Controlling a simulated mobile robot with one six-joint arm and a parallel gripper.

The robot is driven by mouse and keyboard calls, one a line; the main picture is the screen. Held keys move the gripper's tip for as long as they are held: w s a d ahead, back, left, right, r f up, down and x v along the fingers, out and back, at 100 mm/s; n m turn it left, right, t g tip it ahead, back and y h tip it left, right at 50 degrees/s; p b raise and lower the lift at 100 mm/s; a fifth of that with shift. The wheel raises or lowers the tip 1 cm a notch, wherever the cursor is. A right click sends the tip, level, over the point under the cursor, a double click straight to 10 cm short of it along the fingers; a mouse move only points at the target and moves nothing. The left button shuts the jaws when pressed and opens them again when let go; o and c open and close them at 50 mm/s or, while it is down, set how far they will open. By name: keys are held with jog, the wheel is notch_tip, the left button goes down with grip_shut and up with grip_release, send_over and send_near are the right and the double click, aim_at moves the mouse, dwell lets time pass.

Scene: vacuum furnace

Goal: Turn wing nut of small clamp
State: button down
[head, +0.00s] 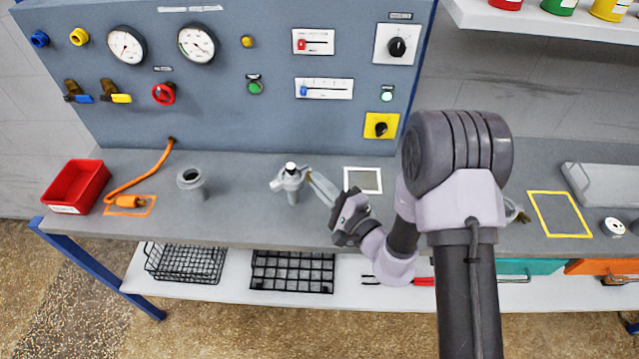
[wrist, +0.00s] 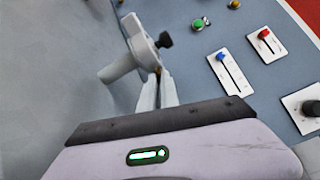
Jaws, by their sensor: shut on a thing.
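The small clamp (head: 289,180) is a light grey ring around a pipe stub that stands upright on the workbench, left of my gripper. It also shows in the wrist view (wrist: 137,41), above my fingertips. My gripper (head: 309,175) reaches in from the right, with its slim pale fingers at the clamp's right side. In the wrist view my gripper (wrist: 158,72) has its fingertips close together at the clamp's near end. They are shut on the wing nut, which is mostly hidden between them. A dark knob-like part (wrist: 165,40) sticks out beside the clamp.
A grey flanged stub (head: 191,182), an orange hose (head: 140,172) and a red bin (head: 76,187) stand to the left. The blue-grey gauge panel (head: 225,105) rises behind. A white-framed square (head: 363,180) lies behind my gripper. The bench between the stub and the clamp is clear.

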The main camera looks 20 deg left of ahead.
jog(key=c, duration=1.6)
grip_release()
jog(key=v, duration=1.7)
jog(key=shift+s+d, duration=0.1)
jog(key=shift+d, duration=0.1)
